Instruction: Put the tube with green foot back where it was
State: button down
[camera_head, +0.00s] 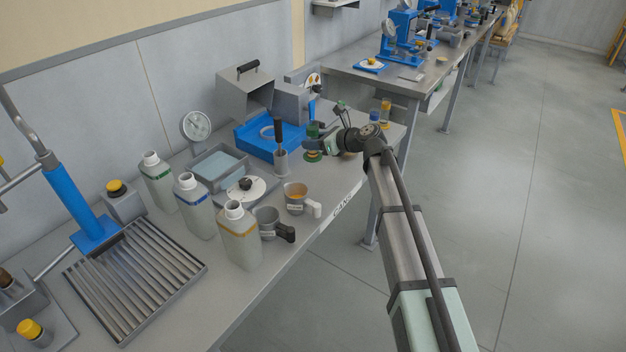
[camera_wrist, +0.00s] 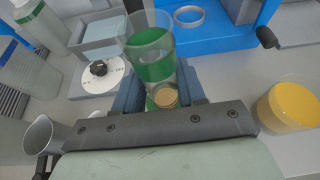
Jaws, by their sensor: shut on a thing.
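The tube with green foot (camera_head: 313,131) stands roughly upright near the front edge of the bench in the head view.
A blue tray (camera_head: 262,137) lies behind the tube. A metal cup with a black-handled tool (camera_head: 281,160) stands close on the left. Tubes with yellow and blue parts (camera_head: 385,108) stand to the right. Mugs and white bottles (camera_head: 238,236) crowd the bench's left.

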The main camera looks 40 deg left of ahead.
jog(key=shift+f, duration=5)
jog(key=shift+f, duration=0.1)
jog(key=c, duration=0.7)
grip_release()
jog(key=shift+o, duration=0.2)
jog(key=shift+d+r, duration=0.2)
jog(key=v, duration=1.1)
jog(key=shift+d, duration=0.3)
jog(key=shift+w, duration=0.1)
